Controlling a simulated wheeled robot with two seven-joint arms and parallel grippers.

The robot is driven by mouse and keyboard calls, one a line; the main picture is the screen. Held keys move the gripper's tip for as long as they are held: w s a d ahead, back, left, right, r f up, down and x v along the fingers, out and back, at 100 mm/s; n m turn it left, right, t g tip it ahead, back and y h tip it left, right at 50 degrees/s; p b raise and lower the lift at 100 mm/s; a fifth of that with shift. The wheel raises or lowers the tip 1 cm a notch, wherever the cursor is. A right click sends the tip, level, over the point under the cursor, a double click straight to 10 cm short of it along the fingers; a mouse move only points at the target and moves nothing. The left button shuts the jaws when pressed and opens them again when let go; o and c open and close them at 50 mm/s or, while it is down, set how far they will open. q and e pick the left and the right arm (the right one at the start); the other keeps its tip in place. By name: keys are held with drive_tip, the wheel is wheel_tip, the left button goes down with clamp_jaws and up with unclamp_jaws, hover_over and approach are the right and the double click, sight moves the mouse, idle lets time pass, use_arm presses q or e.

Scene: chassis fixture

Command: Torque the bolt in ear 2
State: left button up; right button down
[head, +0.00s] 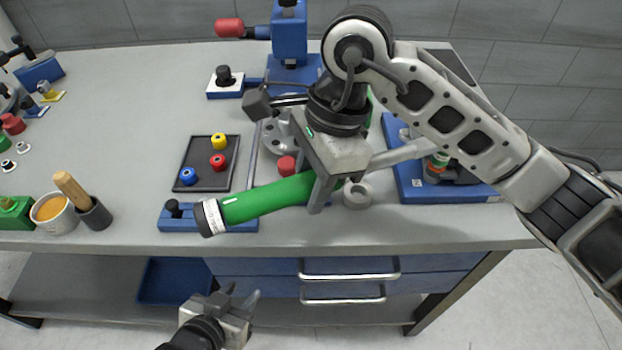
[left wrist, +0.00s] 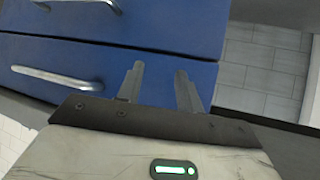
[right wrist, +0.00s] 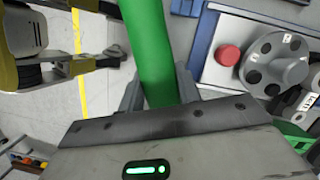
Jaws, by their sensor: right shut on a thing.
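My right gripper (head: 318,195) is shut on a thick green cylindrical tool (head: 268,199), held tilted above the front edge of the bench. The tool's left end has a pale ring and a dark cap; its right end is hidden behind the gripper. The green shaft (right wrist: 150,50) also runs between the fingers in the right wrist view. A grey round part with dark holes and small white labels (right wrist: 278,66) sits beside it there; I cannot tell which ear is ear 2, and no bolt is clear. My left gripper (head: 240,297) is open and empty, low in front of the drawers.
A red knob (head: 287,166) stands by the grey part. A dark tray (head: 207,165) holds yellow, red and blue pieces. A blue stand (head: 289,45) is behind, a blue fixture (head: 407,180) to the right. Blue drawers (left wrist: 110,60) face my left gripper. The bench's left middle is clear.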

drive_tip(key=shift+f+b, duration=0.35)
drive_tip(key=shift+b, duration=0.3)
idle(0.4)
drive_tip(key=shift+w+a, duration=0.1)
drive_tip(key=shift+w, duration=0.05)
drive_tip(key=shift+w+a+m+b, duration=0.3)
drive_tip(key=shift+w+m+b, duration=0.1)
drive_tip(key=shift+w, duration=0.2)
drive_tip(key=shift+w+a+f+m+b, duration=0.15)
drive_tip(key=shift+w+m+b, duration=0.1)
drive_tip(key=shift+w, duration=0.15)
drive_tip(key=shift+w+a+f+m+b, duration=0.1)
drive_tip(key=shift+w+m+b, duration=0.05)
drive_tip(key=shift+w+b, duration=0.15)
drive_tip(key=shift+w, duration=0.2)
idle(0.6)
